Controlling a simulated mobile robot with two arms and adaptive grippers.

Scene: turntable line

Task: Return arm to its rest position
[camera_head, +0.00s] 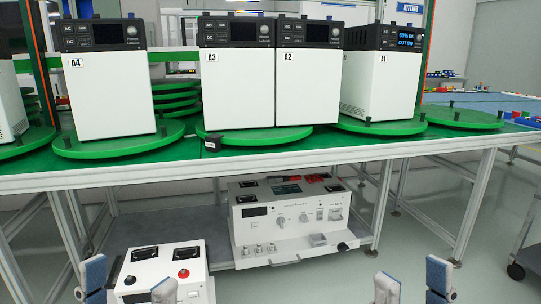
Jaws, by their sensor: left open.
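My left gripper (129,282) is at the bottom left, with two blue-grey fingertips apart. Its right fingertip overlaps the view of a white control box (190,255) with black sockets and a red knob; I cannot tell whether they touch. My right gripper (412,283) is at the bottom right, with its fingertips apart and only floor visible between them. Both grippers appear empty. Most of both arms is out of view, below the picture edge.
A green-topped table (330,144) crosses the view. White units labelled A4 (108,95), A3 (238,90), A2 (305,85) and A1 (375,75) stand on green turntables. A white instrument (290,218) sits on the shelf below. A dark cart (522,255) stands at right.

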